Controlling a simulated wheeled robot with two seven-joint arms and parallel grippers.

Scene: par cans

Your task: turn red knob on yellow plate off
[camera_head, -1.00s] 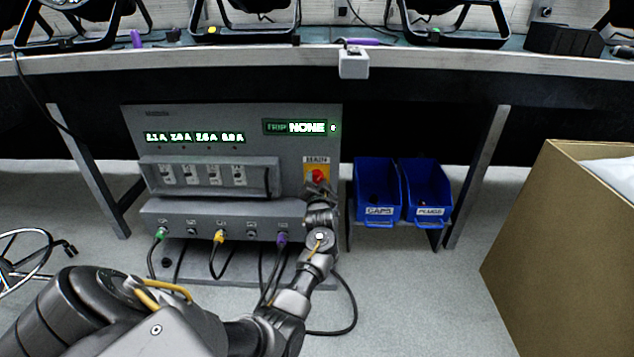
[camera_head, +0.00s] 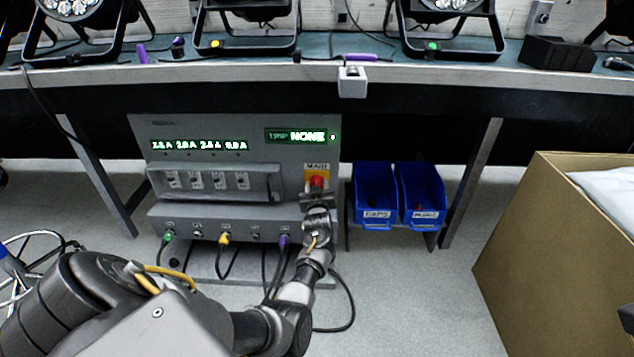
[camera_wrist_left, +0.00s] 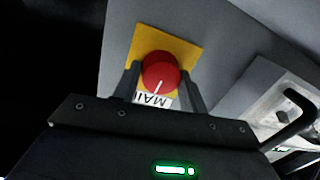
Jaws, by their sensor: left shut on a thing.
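The red knob (camera_head: 317,181) sits on a yellow plate (camera_head: 308,185) under the MAIN label, at the right of a grey power panel (camera_head: 235,150). My left gripper (camera_head: 317,191) reaches it from below and partly covers it. In the left wrist view the red knob (camera_wrist_left: 160,70) lies between the two fingers of my left gripper (camera_wrist_left: 160,82), which is shut on it. The yellow plate (camera_wrist_left: 188,50) shows behind. A white line on the knob's face points toward the MAIN label.
The panel's TRIP display (camera_head: 297,136) reads NONE and is lit green. Cables (camera_head: 228,262) hang from the panel's lower front. Blue bins (camera_head: 376,195) stand right of the panel. A cardboard box (camera_head: 545,240) is at far right. The bench edge (camera_head: 235,72) overhangs above.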

